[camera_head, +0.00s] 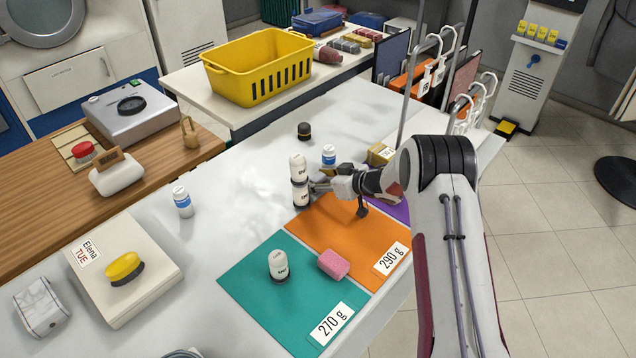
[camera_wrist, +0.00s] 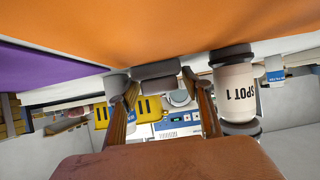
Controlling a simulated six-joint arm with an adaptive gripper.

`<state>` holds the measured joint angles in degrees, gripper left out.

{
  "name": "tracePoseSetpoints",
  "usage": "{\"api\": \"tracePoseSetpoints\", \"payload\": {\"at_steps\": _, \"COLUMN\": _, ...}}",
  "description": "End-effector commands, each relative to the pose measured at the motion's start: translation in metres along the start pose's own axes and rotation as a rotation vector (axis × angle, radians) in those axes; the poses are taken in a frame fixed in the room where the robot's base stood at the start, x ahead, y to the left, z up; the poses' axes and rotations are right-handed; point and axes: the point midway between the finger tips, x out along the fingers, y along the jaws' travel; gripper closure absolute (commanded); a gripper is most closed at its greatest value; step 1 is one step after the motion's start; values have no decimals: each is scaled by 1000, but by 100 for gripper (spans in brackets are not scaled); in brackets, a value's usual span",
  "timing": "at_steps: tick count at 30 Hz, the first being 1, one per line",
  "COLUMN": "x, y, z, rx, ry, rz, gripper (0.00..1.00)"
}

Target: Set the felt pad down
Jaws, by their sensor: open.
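My gripper (camera_head: 322,187) is low near the far left corner of the orange mat (camera_head: 335,228), just right of two stacked white jars (camera_head: 298,168). Its two brown fingers also show in the wrist view (camera_wrist: 160,82), and they stand apart. A grey block (camera_wrist: 157,73), which may be the felt pad, shows between the fingertips, close to the orange surface. I cannot tell whether the fingertips touch it. A jar marked SPOT 1 (camera_wrist: 235,88) stands beside the fingers in the wrist view, which is upside down.
A purple mat (camera_head: 401,212) is partly behind my arm. A small bottle (camera_head: 329,155) and a dark jar (camera_head: 304,131) stand farther back.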

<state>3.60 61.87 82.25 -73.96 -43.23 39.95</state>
Motion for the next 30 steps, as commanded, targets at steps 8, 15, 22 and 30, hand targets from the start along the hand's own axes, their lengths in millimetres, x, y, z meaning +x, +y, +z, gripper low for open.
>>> {"api": "tracePoseSetpoints", "payload": {"at_steps": 8, "x": 0, "y": 0, "z": 0, "rx": 0, "ry": 0, "rz": 0, "gripper": 51}}
{"api": "tracePoseSetpoints", "payload": {"at_steps": 15, "x": 0, "y": 0, "z": 0, "rx": 0, "ry": 0, "rz": 0, "gripper": 59}}
{"api": "tracePoseSetpoints", "payload": {"at_steps": 22, "x": 0, "y": 0, "z": 0, "rx": 0, "ry": 0, "rz": 0, "gripper": 79}}
{"api": "tracePoseSetpoints", "payload": {"at_steps": 30, "x": -1, "y": 0, "z": -2, "rx": -1, "ry": 0, "rz": 0, "gripper": 79}}
